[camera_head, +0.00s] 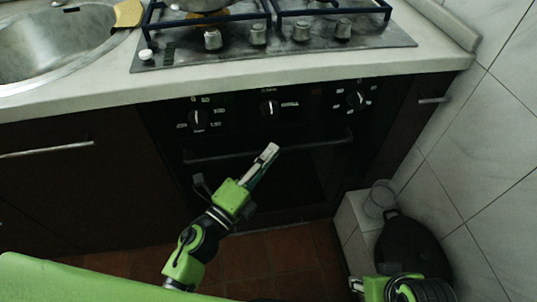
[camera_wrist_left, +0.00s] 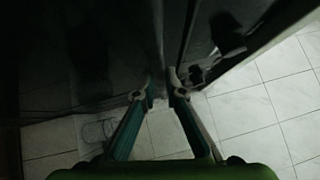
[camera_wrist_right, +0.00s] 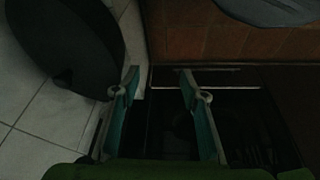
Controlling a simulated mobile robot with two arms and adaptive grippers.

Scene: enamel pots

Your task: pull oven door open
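The black oven (camera_head: 300,180) sits under the counter, with its door upright; it looks shut, though the front is very dark. A dark bar handle (camera_head: 215,158) runs across the top of the door. My left gripper (camera_head: 272,149) reaches the middle of this handle. In the left wrist view my left fingers (camera_wrist_left: 160,79) are drawn close together, with the dark bar running up from between their tips; they appear closed around it. My right gripper (camera_wrist_right: 158,76) is open and empty, low at the right, away from the handle.
Control knobs (camera_head: 269,108) line the panel above the door. The gas hob (camera_head: 275,48) and sink (camera_head: 45,50) are on the counter. A black rounded object (camera_head: 412,255) and a clear glass (camera_head: 380,198) stand by the tiled wall at right. Brown floor tiles (camera_head: 250,255) lie below.

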